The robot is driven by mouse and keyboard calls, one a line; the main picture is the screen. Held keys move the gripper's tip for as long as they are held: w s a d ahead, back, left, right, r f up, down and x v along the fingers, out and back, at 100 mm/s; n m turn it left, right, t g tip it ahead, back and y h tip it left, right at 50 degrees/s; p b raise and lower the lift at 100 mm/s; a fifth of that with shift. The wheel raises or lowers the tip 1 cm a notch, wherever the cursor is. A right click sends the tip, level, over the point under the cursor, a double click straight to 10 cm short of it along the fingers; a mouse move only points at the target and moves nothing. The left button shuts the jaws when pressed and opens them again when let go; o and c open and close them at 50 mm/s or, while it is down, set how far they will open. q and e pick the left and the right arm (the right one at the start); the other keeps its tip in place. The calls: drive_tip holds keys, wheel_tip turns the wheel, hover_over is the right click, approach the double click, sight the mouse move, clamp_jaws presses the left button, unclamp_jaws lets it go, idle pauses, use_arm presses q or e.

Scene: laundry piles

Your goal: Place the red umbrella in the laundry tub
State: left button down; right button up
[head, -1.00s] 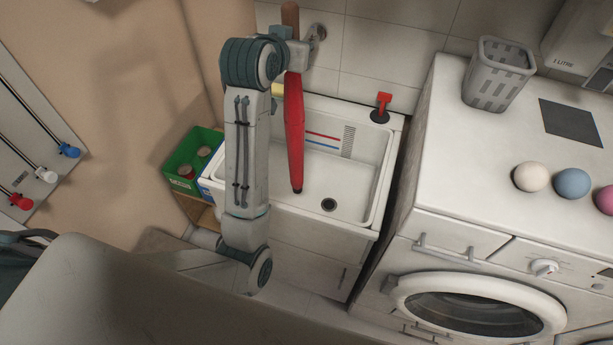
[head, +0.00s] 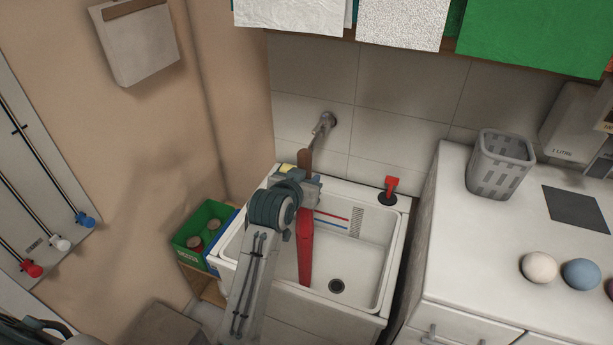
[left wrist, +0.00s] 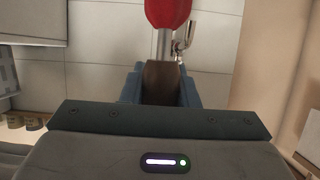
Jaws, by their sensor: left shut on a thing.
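The red umbrella (head: 305,250) hangs upright, tip down, over the white laundry tub (head: 397,262) in the head view. Its brown handle (head: 305,160) sticks up above my left gripper (head: 308,190). The gripper is shut on the umbrella near the handle. In the left wrist view the jaws (left wrist: 161,88) close around the brown handle (left wrist: 160,80), with the metal shaft and red canopy (left wrist: 168,12) beyond. The umbrella's lower end appears inside the tub's outline; I cannot tell whether it touches the basin. My right gripper is not in view.
A red-handled plunger (head: 389,190) stands on the tub's back right corner. A wall tap (head: 325,124) is behind.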

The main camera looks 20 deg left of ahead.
use_arm(q)
drive_tip(key=shift+f, duration=0.1)
drive_tip(key=c, duration=1.1)
unclamp_jaws()
drive_tip(key=shift+s+r+b, duration=0.25)
drive_tip(key=shift+s+b, duration=0.2)
drive_tip(key=shift+s, duration=0.1)
drive_tip(key=shift+b+v, duration=1.85)
drive_tip(key=shift+v, duration=3.65)
drive_tip(key=shift+w+r, duration=0.1)
